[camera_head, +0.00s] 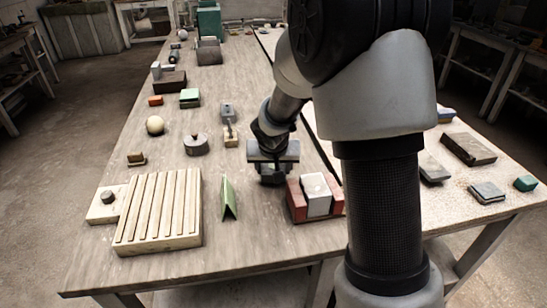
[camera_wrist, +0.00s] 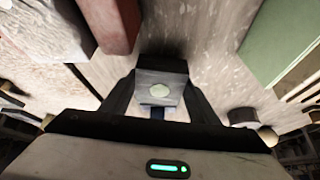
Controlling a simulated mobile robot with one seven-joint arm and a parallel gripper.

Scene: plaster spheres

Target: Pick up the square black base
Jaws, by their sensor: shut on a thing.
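My gripper (camera_head: 272,168) is low over the worktable, left of the red and white blocks. In the wrist view, its two fingers (camera_wrist: 158,98) are shut on the square black base (camera_wrist: 175,78), one finger on each side. The base shows a greyish face with a pale round spot, and a dark area lies just beyond it. In the head view the base is a small dark shape under my gripper, mostly hidden. I cannot tell whether it touches the table.
Red blocks with a white block (camera_head: 316,195) stand close right of my gripper. A green angled piece (camera_head: 229,199) and a slatted wooden board (camera_head: 160,210) are to the left. A round grey piece (camera_head: 196,144) and pale sphere (camera_head: 155,125) lie farther back. My arm hides part of the table.

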